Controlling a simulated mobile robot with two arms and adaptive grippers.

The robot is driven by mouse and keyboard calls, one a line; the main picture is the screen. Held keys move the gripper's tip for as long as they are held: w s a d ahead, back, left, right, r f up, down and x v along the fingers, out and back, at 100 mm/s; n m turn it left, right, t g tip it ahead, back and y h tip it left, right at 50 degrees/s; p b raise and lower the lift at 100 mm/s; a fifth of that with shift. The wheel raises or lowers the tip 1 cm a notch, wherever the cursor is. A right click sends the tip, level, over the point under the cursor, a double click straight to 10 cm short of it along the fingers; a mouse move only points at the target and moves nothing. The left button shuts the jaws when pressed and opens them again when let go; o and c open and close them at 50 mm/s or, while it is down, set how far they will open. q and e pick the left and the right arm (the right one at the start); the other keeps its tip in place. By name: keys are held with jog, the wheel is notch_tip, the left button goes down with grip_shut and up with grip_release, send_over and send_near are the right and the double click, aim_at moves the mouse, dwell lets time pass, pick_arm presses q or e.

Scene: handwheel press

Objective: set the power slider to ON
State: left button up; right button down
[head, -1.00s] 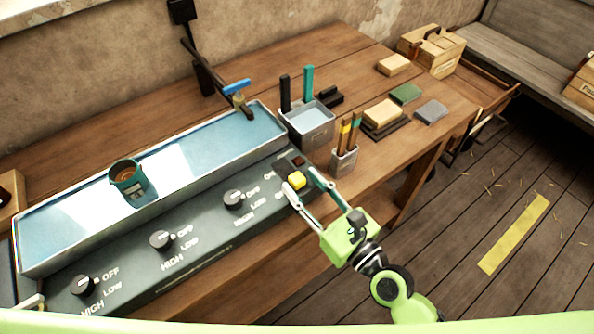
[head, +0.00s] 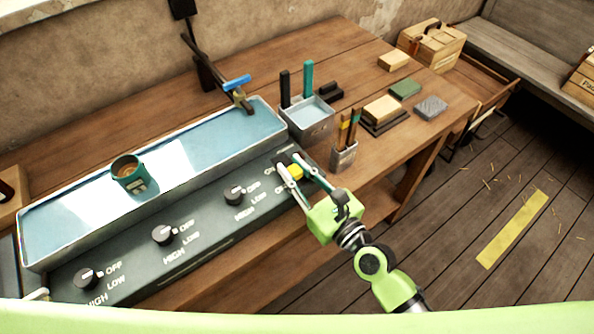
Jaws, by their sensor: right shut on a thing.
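The yellow power slider knob (head: 295,173) sits in a dark slot at the right end of the grey control panel (head: 205,258). Lettering that looks like "ON" lies left of the slot's far part; other lettering nearer is too small to read surely. My right gripper (head: 295,172) reaches in from the lower right. Its two fingers are closed on the yellow knob, one on each side, and partly hide it and the slot. My left gripper does not show.
Several black dials (head: 234,195) line the panel to the left. Behind is a long blue-lined tray (head: 200,150) with a green cup (head: 128,172). A small holder (head: 344,158) with brushes stands close right of the slider. A grey bin (head: 309,122) stands behind.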

aim_at(298, 175)
jog(key=x, duration=0.5)
jog(key=shift+r, duration=0.1)
jog(key=c, duration=1.9)
grip_release()
jog(key=shift+o, duration=0.6)
jog(key=shift+s+d, duration=0.1)
jog(key=shift+s, duration=0.05)
jog(key=v, duration=1.1)
jog(key=shift+s+d, duration=0.2)
jog(key=shift+s, duration=0.1)
